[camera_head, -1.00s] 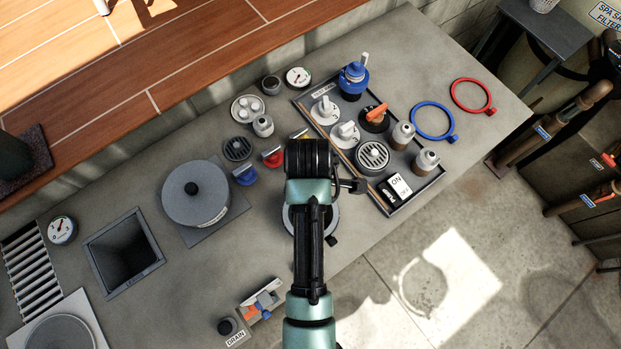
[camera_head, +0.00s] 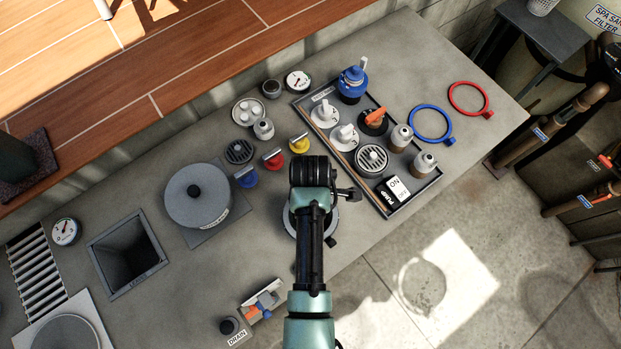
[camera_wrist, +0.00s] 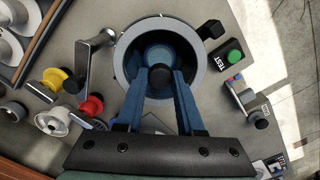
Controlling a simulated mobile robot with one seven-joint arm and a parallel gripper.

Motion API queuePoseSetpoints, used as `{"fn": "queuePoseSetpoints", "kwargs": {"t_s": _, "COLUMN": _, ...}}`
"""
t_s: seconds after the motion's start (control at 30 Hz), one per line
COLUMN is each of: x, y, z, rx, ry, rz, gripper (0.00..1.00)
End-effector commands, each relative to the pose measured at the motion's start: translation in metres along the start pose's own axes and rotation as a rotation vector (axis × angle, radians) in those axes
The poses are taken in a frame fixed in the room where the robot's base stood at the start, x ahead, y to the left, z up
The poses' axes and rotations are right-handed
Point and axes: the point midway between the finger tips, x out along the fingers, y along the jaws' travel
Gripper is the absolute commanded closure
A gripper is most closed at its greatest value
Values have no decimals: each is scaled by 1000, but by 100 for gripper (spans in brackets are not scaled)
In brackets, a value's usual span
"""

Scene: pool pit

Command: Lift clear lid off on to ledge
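The round pot (camera_wrist: 204,75) has a thick grey rim and a blue interior in the wrist view. A black knob (camera_wrist: 160,78) shows over its middle, seemingly the handle of the see-through lid, whose edge I cannot make out. My gripper (camera_wrist: 163,76) has two blue fingers reaching over the pot, apart, with the knob between their tips. I cannot tell whether they touch it. In the head view my arm hides most of the pot, and part of its grey rim (camera_head: 331,217) shows beside the arm. The fingers are hidden there.
The grey ledge (camera_head: 285,120) carries blue, red (camera_head: 273,158) and yellow (camera_head: 299,142) valves close by. A tray (camera_head: 438,185) of fittings stands at right, a round lidded canister (camera_head: 190,212) at left. Wrist view shows a metal handle (camera_wrist: 95,55) and TEST switch (camera_wrist: 227,60) beside the pot.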

Motion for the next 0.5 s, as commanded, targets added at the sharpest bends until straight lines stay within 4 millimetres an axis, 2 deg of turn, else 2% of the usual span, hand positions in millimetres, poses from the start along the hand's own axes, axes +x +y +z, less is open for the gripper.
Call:
{"fn": "queuePoseSetpoints", "kwargs": {"t_s": 0.03, "x": 0, "y": 0, "z": 0, "rx": 0, "ry": 0, "rz": 0, "gripper": 80}}
{"fn": "queuePoseSetpoints", "kwargs": {"t_s": 0.13, "x": 0, "y": 0, "z": 0, "rx": 0, "ry": 0, "rz": 0, "gripper": 98}}
{"fn": "queuePoseSetpoints", "kwargs": {"t_s": 0.17, "x": 0, "y": 0, "z": 0, "rx": 0, "ry": 0, "rz": 0, "gripper": 100}}
{"fn": "queuePoseSetpoints", "kwargs": {"t_s": 0.5, "x": -1, "y": 0, "z": 0, "rx": 0, "ry": 0, "rz": 1, "gripper": 100}}
